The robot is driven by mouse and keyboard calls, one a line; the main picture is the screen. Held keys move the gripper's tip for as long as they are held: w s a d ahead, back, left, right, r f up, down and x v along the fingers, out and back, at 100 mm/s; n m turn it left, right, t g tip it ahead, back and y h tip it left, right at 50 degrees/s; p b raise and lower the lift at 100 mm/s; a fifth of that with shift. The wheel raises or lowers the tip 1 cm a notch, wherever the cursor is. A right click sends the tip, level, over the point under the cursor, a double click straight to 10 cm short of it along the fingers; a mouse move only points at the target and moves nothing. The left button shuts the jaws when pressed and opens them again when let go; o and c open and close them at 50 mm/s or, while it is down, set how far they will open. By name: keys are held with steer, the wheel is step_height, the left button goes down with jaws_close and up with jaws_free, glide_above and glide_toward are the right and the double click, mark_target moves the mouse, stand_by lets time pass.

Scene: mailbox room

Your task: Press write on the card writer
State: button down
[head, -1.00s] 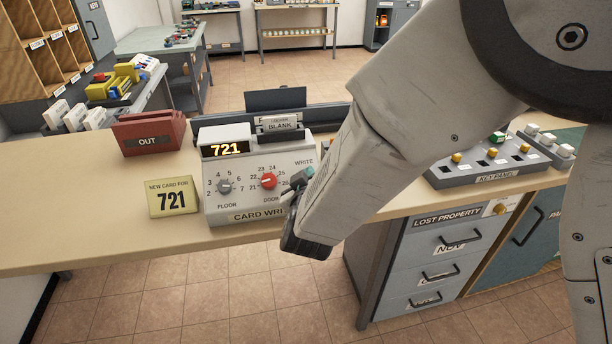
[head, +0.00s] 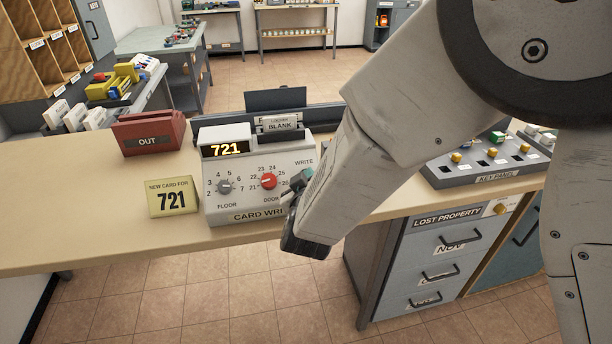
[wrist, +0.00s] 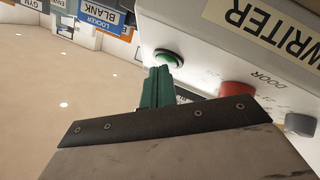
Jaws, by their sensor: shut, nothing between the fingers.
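The card writer (head: 240,200) stands on the counter with its display (head: 226,149) reading 721. It has a grey floor knob (head: 224,186), a red door knob (head: 267,181) and a WRITE label at its right. A card marked BLANK (head: 280,124) stands at its top. The wrist view shows the round green button (wrist: 168,57) on the upside-down panel. My gripper (wrist: 160,74) is shut and empty, its green fingertips right at the button; I cannot tell whether they touch. In the head view my gripper (head: 303,179) covers the writer's right side and mostly hides the button.
A yellow sign (head: 172,197) reading "New card for 721" stands left of the writer. A red OUT tray (head: 149,134) is behind it. A key panel (head: 485,166) sits to the right, above the lost property drawers (head: 440,250). The counter's left front is clear.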

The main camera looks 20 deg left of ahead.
steer(key=shift+w+f, duration=0.1)
steer(key=shift+f, duration=0.05)
stand_by(0.4)
steer(key=shift+s+d+r, duration=0.2)
steer(key=shift+s+r, duration=0.2)
steer(key=shift+r, duration=0.25)
steer(key=shift+r, duration=0.1)
steer(key=r, duration=0.1)
steer(key=s+d+r, duration=0.1)
steer(key=s+r, duration=0.1)
steer(key=r, duration=0.1)
steer(key=shift+s+d, duration=0.2)
steer(key=shift+d, duration=0.05)
stand_by(0.4)
